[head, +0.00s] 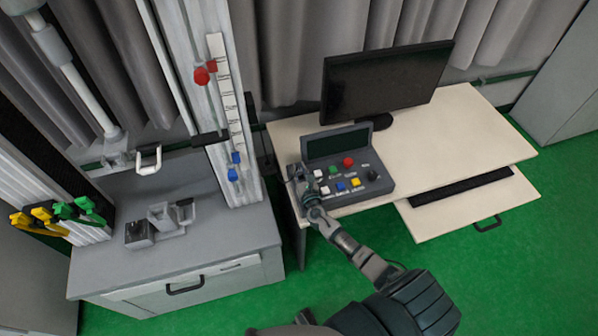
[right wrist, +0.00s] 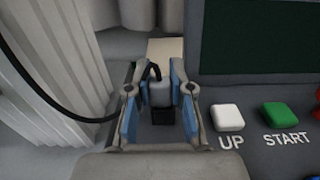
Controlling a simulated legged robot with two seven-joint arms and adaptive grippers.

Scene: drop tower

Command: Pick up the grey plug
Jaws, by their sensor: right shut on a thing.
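The grey plug (right wrist: 160,95) is a small grey cylinder with a black part below it and a black cable bending from its top. My right gripper (right wrist: 158,76) is shut on it, with blue-padded fingers on both sides. In the head view my right gripper (head: 304,184) is at the left edge of the control box (head: 380,184), where the plug is too small to make out. I cannot tell whether the plug touches the box or the table. My left gripper is out of view.
The control box has several coloured buttons and a dark screen, with UP (right wrist: 227,117) and START (right wrist: 282,115) buttons close right of my gripper. A black cable (right wrist: 45,98) runs on the left. A monitor (head: 385,85) stands behind. The tower (head: 215,100) and grey cabinet (head: 215,253) are left.

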